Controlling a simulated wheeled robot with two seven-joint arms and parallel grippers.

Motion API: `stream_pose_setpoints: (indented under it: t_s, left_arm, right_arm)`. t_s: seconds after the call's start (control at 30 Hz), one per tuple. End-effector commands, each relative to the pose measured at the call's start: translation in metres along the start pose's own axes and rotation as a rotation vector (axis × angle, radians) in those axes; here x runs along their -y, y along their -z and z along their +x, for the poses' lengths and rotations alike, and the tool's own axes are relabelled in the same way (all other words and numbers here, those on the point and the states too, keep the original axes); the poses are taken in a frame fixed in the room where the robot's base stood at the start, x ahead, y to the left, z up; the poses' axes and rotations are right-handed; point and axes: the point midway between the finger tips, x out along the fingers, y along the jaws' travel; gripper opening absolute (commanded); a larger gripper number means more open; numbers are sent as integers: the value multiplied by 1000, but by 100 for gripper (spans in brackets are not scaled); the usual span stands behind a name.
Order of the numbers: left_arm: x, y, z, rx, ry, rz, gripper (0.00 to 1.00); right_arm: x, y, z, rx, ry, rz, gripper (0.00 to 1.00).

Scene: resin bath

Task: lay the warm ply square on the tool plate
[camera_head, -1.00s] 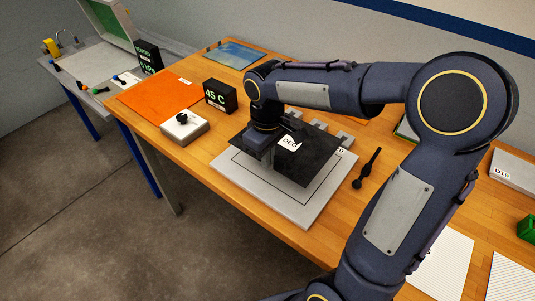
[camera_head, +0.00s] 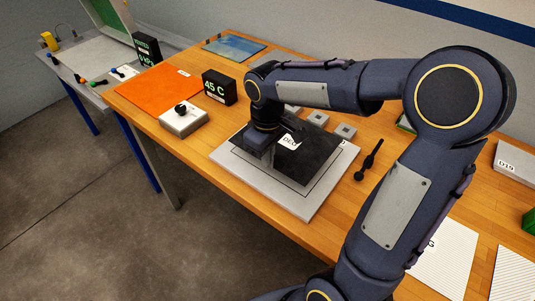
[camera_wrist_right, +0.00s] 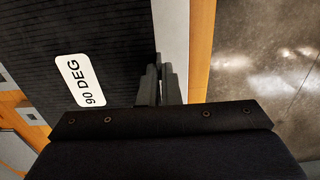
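The black ply square (camera_head: 315,155) carries a white label; the right wrist view reads "90 DEG" on it (camera_wrist_right: 40,50). It lies level over the grey tool plate (camera_head: 235,174), roughly inside the plate's dark outline. I cannot tell whether it touches the plate all over. My right gripper (camera_head: 262,154) is at the ply's near-left edge. In the right wrist view its fingers (camera_wrist_right: 160,82) are close together on the ply's edge, and the pale plate margin (camera_wrist_right: 170,30) shows beside them. My left gripper is not in view.
A grey knobbed box (camera_head: 184,122), a black "45 C" display (camera_head: 219,88) and an orange sheet (camera_head: 160,88) stand left of the plate. Small grey blocks (camera_head: 344,131) lie behind it. A black hand tool (camera_head: 369,160) lies to its right.

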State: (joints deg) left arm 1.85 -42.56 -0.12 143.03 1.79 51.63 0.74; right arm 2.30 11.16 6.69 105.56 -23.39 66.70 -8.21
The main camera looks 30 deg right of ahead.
Motion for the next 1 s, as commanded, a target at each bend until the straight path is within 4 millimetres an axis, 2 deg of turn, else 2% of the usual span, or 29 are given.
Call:
stream_pose_setpoints:
  t_s: [0.57,1.0]
  left_arm:
    - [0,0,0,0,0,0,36]
    - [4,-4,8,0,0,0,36]
  right_arm:
    - [0,0,1,0,0,0,0]
    - [0,0,16,1,0,0,0]
